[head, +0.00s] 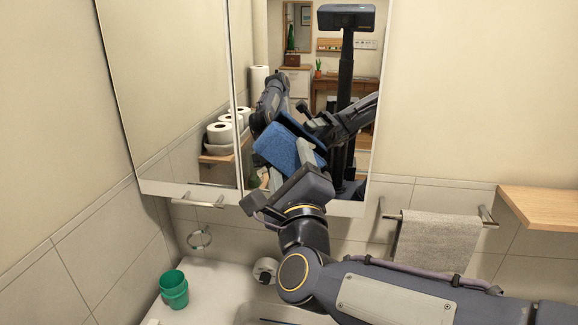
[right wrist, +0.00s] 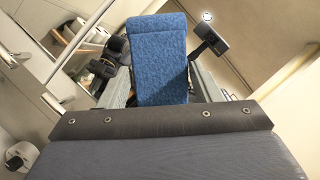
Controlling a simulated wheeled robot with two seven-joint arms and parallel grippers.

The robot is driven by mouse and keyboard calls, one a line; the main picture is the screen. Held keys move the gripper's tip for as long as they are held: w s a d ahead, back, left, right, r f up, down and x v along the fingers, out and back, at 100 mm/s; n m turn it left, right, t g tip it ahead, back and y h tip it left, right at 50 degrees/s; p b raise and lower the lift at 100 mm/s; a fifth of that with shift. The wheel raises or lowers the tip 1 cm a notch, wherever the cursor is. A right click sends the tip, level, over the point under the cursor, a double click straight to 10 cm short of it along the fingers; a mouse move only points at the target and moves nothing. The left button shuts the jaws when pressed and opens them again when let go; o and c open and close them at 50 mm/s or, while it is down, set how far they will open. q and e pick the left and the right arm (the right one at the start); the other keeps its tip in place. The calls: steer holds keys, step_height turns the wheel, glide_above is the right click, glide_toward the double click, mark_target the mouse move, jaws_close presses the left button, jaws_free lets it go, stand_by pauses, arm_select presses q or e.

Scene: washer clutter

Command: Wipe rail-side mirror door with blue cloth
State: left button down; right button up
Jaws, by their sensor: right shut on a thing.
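The blue cloth (head: 284,148) is folded into a pad and held in my right gripper (head: 291,165), in front of the right mirror door (head: 252,60). In the right wrist view the cloth (right wrist: 158,60) stands between the two fingers of the right gripper (right wrist: 158,90), which are shut on it. The cloth lies close to its own reflection; I cannot tell whether it touches the glass. The door reflects my head, column and arms. The left mirror door (head: 165,80) is beside it. My left gripper is not directly in view.
A small bar (head: 196,202) and a ring (head: 199,238) are at left. A green cup (head: 173,290) stands on the white counter near the faucet (head: 265,270).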

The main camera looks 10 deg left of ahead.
steer(key=shift+w+b, duration=0.5)
steer(key=shift+w, duration=0.55)
stand_by(0.4)
steer(key=shift+d+f+b, duration=0.1)
steer(key=shift+d+b, duration=0.8)
steer(key=shift+d, duration=0.15)
steer(key=shift+s+d+b, duration=0.1)
steer(key=shift+d+b, duration=0.4)
steer(key=shift+d, duration=0.45)
steer(key=shift+b, duration=0.35)
steer(key=shift+a, duration=0.2)
steer(key=shift+w+a, duration=0.2)
steer(key=shift+a, duration=1.55)
